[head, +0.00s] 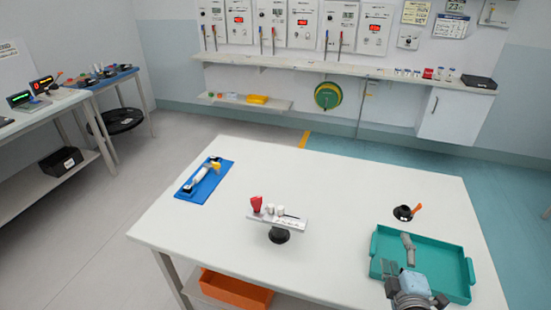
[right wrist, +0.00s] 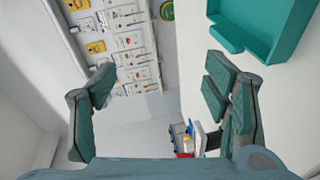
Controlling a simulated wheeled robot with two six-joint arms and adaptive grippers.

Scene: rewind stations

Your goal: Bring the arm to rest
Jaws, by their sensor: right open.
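My right gripper (head: 418,276) is at the lower right of the head view, over the teal tray (head: 376,255) on the white table. In the right wrist view this gripper (right wrist: 162,88) has its fingers spread wide with nothing between them. The teal tray also shows at the upper right of the right wrist view (right wrist: 282,38). Nothing is seen held. My left gripper is in neither view.
The white table (head: 330,180) carries a blue mat (head: 187,189) with a tool, a small stand (head: 279,236) with red and white items, and a black round holder (head: 403,213) with an orange part. An orange bin (head: 235,291) sits below.

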